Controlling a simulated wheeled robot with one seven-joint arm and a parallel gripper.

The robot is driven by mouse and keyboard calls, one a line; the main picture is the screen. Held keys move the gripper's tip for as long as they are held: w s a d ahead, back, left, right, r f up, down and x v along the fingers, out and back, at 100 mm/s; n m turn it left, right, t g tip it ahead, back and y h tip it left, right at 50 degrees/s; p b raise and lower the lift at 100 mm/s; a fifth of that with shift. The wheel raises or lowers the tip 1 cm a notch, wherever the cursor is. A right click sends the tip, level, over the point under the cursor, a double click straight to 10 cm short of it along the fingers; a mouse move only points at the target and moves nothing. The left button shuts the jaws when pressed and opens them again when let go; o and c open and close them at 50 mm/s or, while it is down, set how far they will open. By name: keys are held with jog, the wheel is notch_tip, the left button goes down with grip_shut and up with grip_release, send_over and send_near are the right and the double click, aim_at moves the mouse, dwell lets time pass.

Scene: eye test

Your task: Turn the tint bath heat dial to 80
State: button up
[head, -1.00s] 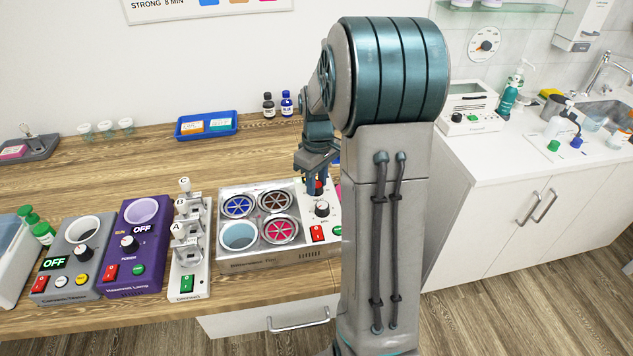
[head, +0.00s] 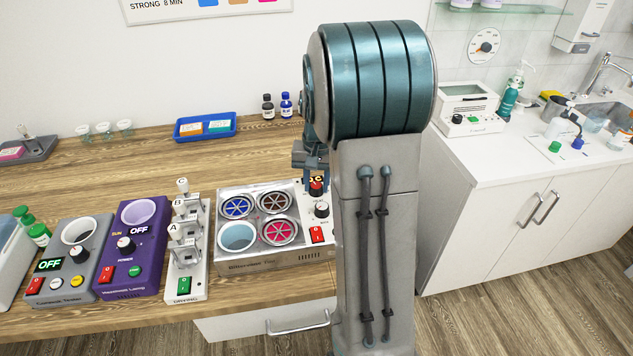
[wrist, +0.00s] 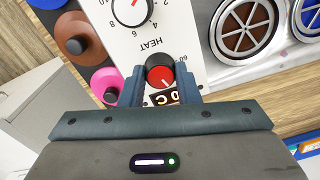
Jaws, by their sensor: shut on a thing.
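The tint bath (head: 275,264) is a pale box with several round pots and a control panel at its right end. Its heat dial (head: 316,189) is a red-capped black knob, labelled HEAT in the wrist view (wrist: 160,76). My gripper (head: 316,179) is shut on this knob, one finger on each side in the wrist view (wrist: 162,84). A small dark display beside the knob ends in "0 C"; my gripper hides its first part. A "60" mark shows beside the knob. The rest of the scale is hidden, so I cannot tell the setting.
A second dial (head: 321,210), black-edged with a number scale, and a red switch (head: 317,234) sit close by on the panel. A clip stand (head: 186,250) and purple device (head: 131,270) are further left.

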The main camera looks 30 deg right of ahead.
jog(key=m, duration=0.4)
jog(key=shift+m, duration=0.3)
jog(key=shift+m+p, duration=0.55)
jog(key=shift+m, duration=1.65)
jog(key=shift+a, duration=0.1)
jog(key=o, duration=1)
jog(key=r, duration=1.4)
jog(key=shift+s, duration=0.25)
jog(key=shift+f, duration=0.1)
